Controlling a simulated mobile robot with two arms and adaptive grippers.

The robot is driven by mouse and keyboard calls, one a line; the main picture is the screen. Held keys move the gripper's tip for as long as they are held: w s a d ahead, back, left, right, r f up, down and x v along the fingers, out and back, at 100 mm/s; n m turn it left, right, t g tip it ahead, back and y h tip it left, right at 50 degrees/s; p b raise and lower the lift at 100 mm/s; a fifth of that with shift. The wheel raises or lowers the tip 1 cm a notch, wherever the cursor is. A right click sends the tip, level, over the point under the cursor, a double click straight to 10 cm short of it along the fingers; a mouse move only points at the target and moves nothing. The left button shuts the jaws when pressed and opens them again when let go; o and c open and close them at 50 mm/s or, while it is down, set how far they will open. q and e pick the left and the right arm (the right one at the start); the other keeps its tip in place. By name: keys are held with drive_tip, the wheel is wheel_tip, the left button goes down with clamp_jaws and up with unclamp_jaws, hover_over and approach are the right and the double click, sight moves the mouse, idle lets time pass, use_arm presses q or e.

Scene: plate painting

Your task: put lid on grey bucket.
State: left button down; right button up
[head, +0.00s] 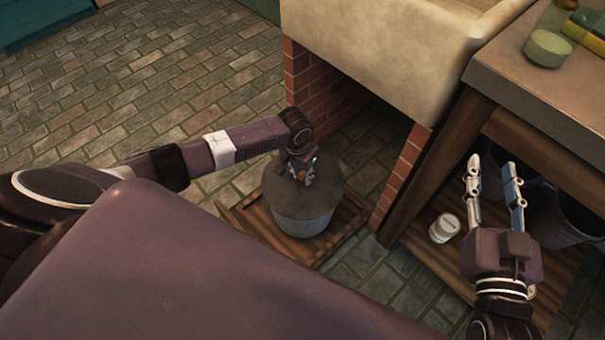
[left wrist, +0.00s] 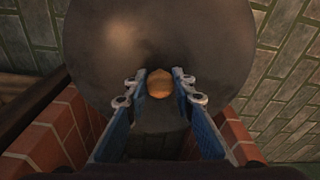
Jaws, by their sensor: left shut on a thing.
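The grey bucket (head: 302,222) stands upright on a wooden pallet on the floor. The dark round lid (head: 328,197) is over the bucket's top; I cannot tell whether it is fully seated. In the left wrist view the lid (left wrist: 110,45) fills the upper middle, with a wooden knob (left wrist: 159,83) at its centre. My left gripper (head: 304,178) is shut on this knob from above, and its fingers show on both sides of the knob in the left wrist view (left wrist: 160,86). My right gripper (head: 494,182) is open and empty, in front of the wooden counter.
The wooden pallet (head: 245,222) lies under the bucket. Brick supports (head: 400,175) and a stone sink (head: 375,50) are close behind it. At right, a wooden counter (head: 520,90) has a lower shelf with a white jar (head: 443,228) and a dark bucket (head: 560,220). Floor at left is clear.

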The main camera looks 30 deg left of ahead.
drive_tip(key=shift+f, duration=0.3)
use_arm(q)
drive_tip(key=c, duration=1.6)
unclamp_jaws()
drive_tip(key=shift+o, duration=0.8)
drive_tip(key=shift+o, duration=2.2)
use_arm(e)
drive_tip(key=shift+r, duration=0.2)
